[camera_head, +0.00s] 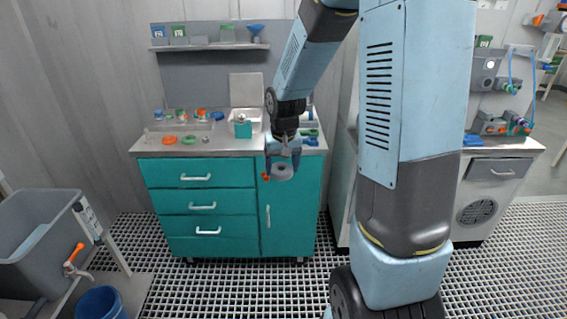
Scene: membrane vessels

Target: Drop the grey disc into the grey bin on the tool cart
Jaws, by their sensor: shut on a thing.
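My gripper (282,162) hangs in front of the teal cabinet, pointing down, and is shut on the grey disc (283,173). The disc looks like a thick ring with a darker middle. It is in the air, seen against the cabinet doors, below the level of the worktop. A small orange piece shows beside the left fingertip; I cannot tell what it is. I cannot make out for sure a grey bin on a tool cart. A large open grey tub (22,262) with an orange-handled tap stands at the left edge, partly cut off.
The teal cabinet (200,202) carries a worktop with orange and green rings, small jars and a pale tray (246,127). A shelf (205,46) hangs above. A blue bucket (101,303) stands by the tub. My arm hides part of the right side. Grated floor is free in front.

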